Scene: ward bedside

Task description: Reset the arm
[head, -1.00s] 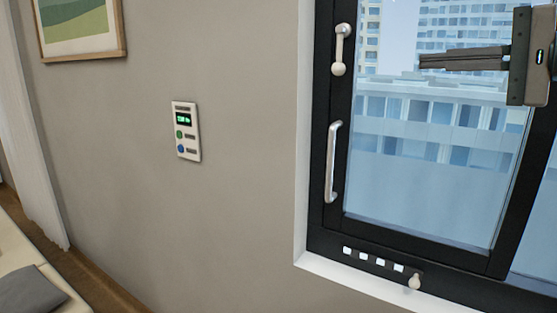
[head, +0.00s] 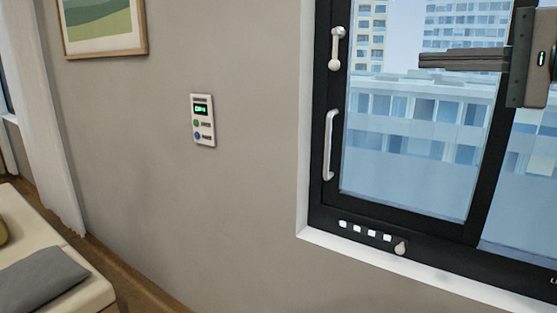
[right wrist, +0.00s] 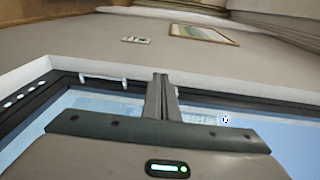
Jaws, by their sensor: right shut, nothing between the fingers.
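My right gripper (head: 422,60) is shut and empty, in front of the window glass at the upper right of the head view. Its fingers point left, towards the window frame, and are apart from the white handles. In the right wrist view, its closed fingers (right wrist: 161,80) reach up over the window and the wall behind. My left gripper is in neither view.
The dark-framed window (head: 321,190) has an upper handle (head: 336,50), a lower handle (head: 329,145) and a small knob (head: 400,248). A white wall panel (head: 203,119) and a framed picture (head: 104,28) hang left.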

